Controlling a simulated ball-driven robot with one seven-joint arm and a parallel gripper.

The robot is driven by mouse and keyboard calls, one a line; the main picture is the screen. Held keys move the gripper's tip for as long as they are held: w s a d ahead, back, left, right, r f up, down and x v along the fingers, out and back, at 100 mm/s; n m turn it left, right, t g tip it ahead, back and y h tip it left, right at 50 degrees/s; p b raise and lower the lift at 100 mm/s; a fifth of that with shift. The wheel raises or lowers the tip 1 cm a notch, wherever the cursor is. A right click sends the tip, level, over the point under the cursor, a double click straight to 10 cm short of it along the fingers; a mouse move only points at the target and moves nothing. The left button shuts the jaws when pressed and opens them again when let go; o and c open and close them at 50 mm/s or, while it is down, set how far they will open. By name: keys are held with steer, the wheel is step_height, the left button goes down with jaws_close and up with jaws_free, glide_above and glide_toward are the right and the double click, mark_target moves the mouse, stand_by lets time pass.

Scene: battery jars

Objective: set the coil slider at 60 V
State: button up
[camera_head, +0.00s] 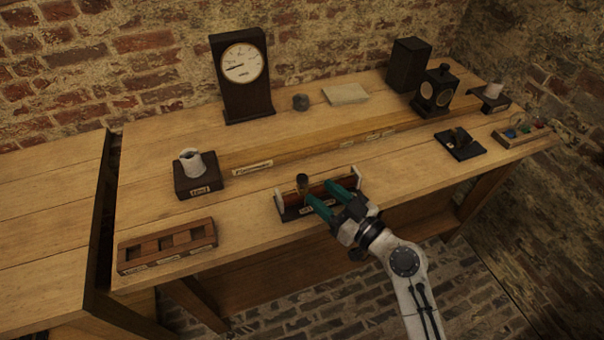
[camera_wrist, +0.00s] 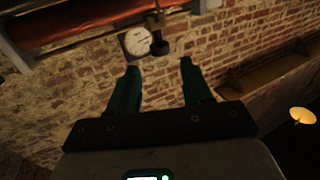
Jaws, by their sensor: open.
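The coil slider (camera_head: 302,183) is a dark upright knob with a brassy top, near the left end of the coil rheostat (camera_head: 326,193). The rheostat has a reddish coil between pale end pieces at the front of the bench. My gripper (camera_head: 332,198) is open, its green fingers spread at the rheostat, the left finger close to the knob. In the wrist view the dark knob (camera_wrist: 158,47) lies ahead, between the lines of the open fingers (camera_wrist: 158,66); the coil (camera_wrist: 95,22) crosses the top left. Any contact with the knob cannot be told. The dial meter (camera_head: 243,64) stands at the back, its reading too small to make out.
A wooden rack (camera_head: 167,246) and a white cup on a dark block (camera_head: 197,176) stand left of the rheostat. A black switch base (camera_head: 460,144) and a tray of coloured pieces (camera_head: 524,132) lie to the right. The bench (camera_head: 400,174) just right of the rheostat is clear.

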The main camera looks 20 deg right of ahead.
mark_target(302, 176)
steer(key=p+x, duration=0.1)
steer(key=x, duration=0.6)
steer(key=shift+w+a+p, duration=0.15)
steer(key=shift+w+p, duration=0.1)
steer(key=shift+p, duration=0.1)
steer(key=shift+r, duration=0.1)
jaws_close()
